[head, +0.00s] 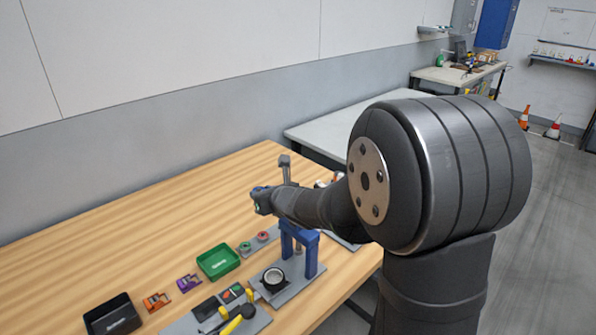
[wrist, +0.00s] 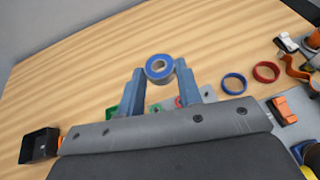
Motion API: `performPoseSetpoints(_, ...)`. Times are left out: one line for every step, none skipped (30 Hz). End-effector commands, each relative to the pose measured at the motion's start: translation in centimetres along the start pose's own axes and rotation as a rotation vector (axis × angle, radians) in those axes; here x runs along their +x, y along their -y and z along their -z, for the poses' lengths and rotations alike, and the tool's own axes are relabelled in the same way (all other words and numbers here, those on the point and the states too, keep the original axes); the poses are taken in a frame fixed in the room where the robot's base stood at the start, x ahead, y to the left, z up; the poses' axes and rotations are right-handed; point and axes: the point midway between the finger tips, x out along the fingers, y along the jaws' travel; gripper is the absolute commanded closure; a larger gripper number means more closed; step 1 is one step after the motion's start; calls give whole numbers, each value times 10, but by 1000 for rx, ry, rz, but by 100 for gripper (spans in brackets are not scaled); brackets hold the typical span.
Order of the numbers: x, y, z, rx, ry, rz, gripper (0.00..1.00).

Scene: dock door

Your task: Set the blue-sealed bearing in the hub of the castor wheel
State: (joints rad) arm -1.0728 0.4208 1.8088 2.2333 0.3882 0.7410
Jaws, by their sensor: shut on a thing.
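My gripper (wrist: 162,76) is shut on the blue-sealed bearing (wrist: 151,75), a blue ring with a grey rim and an open centre, held at the fingertips. In the head view my gripper (head: 259,203) is over the wooden bench, beyond the blue frame; the bearing is too small to make out clearly there. A dark round wheel with a pale ring around its centre, which looks like the castor wheel (head: 273,288), lies on a grey plate in front of the blue frame. I cannot make out the wheel in the wrist view.
The blue frame (head: 312,255) stands behind the wheel. A green tray (head: 218,262), a black bin (head: 112,316), orange (head: 157,301) and purple (head: 189,282) parts and yellow-handled tools (head: 231,326) lie nearby. A blue ring (wrist: 234,83) and red ring (wrist: 266,71) lie on the bench. The back left is clear.

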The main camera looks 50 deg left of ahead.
Motion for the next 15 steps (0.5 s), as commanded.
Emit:
performPoseSetpoints(0, -17, 6, -7, -2, -22, 91)
performPoseSetpoints(-1, -26, 9, -11, -2, -31, 91)
performPoseSetpoints(-2, -36, 14, -15, -3, -43, 91)
performPoseSetpoints(-3, -43, 18, -19, -2, -51, 91)
performPoseSetpoints(-5, -49, 22, -22, -3, -57, 91)
performPoseSetpoints(-8, -56, 28, -25, -3, -62, 91)
performPoseSetpoints(-12, -57, 32, -24, -3, -61, 91)
performPoseSetpoints(-15, -59, 37, -23, -2, -61, 91)
performPoseSetpoints(-21, -60, 44, -21, -2, -56, 91)
performPoseSetpoints(-26, -59, 49, -20, -3, -51, 91)
performPoseSetpoints(-30, -58, 54, -18, -2, -46, 91)
performPoseSetpoints(-37, -56, 62, -15, -3, -38, 91)
performPoseSetpoints(-42, -56, 68, -12, -4, -33, 91)
performPoseSetpoints(-47, -55, 73, -10, -3, -27, 91)
performPoseSetpoints(-54, -54, 81, -7, -3, -19, 91)
